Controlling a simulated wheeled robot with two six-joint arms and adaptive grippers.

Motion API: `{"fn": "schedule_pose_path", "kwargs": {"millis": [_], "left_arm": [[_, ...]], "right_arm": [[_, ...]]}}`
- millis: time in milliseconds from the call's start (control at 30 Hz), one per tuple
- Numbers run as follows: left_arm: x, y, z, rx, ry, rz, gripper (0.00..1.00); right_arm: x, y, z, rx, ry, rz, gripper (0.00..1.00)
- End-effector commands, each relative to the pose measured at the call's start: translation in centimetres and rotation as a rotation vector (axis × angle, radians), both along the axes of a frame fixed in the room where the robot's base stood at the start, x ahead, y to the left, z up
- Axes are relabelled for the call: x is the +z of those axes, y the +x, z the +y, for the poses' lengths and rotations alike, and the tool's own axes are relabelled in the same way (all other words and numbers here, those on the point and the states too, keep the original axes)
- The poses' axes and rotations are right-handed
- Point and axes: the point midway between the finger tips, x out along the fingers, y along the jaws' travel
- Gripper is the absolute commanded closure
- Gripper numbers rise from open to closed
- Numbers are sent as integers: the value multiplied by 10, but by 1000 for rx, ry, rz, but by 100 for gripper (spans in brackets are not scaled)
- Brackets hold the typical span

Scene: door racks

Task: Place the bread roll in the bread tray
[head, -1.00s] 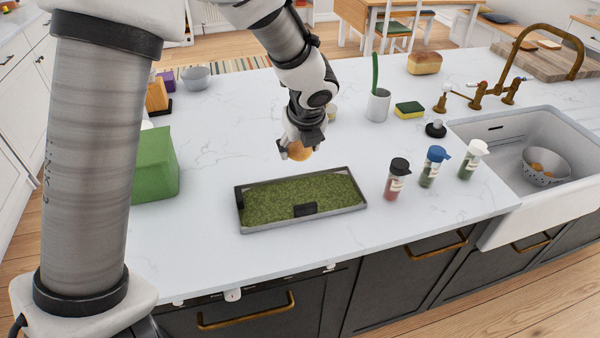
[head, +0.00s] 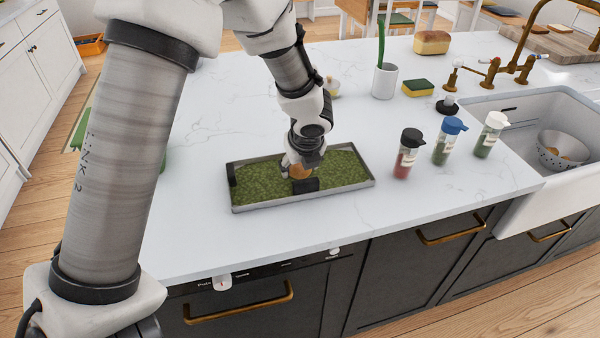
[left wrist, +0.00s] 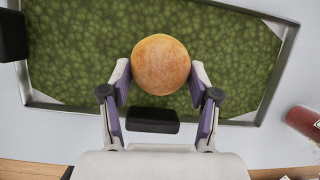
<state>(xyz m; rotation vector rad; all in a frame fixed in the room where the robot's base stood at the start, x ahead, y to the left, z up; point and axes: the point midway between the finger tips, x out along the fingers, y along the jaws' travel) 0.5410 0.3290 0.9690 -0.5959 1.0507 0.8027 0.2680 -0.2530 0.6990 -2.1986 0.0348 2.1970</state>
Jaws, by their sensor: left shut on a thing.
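The bread roll (left wrist: 161,64) is round and golden brown. In the left wrist view it sits between the two fingers of my left gripper (left wrist: 160,82), which is shut on it. The bread tray (head: 235,206) is a grey rectangular tray with a mottled green bottom and black pieces at its edges; its rim also shows in the left wrist view (left wrist: 278,75). In the head view my left gripper (head: 301,170) is over the middle of the tray, with the roll partly hidden (head: 299,173). I cannot tell whether the roll touches the tray bottom. My right gripper is not in view.
Bottles with black (head: 408,155), blue (head: 447,142) and white (head: 490,136) caps stand right of the tray. A white cup (head: 384,81), a yellow-green sponge (head: 418,88) and a loaf (head: 432,42) stand behind. The sink (head: 530,125) is at right.

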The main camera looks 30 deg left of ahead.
Motion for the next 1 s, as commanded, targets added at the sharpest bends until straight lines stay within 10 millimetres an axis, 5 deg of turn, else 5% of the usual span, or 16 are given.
{"fn": "schedule_pose_path", "kwargs": {"millis": [400,433,500,833,1000], "left_arm": [[-14,0,0,1,0,0,57],[-14,0,0,1,0,0,35],[-13,0,0,1,0,0,14],[-11,0,0,1,0,0,14],[10,-4,-5,0,1,-4,14]], "right_arm": [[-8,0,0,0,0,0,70],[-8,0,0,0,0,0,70],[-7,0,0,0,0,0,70],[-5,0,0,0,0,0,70],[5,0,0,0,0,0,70]]}}
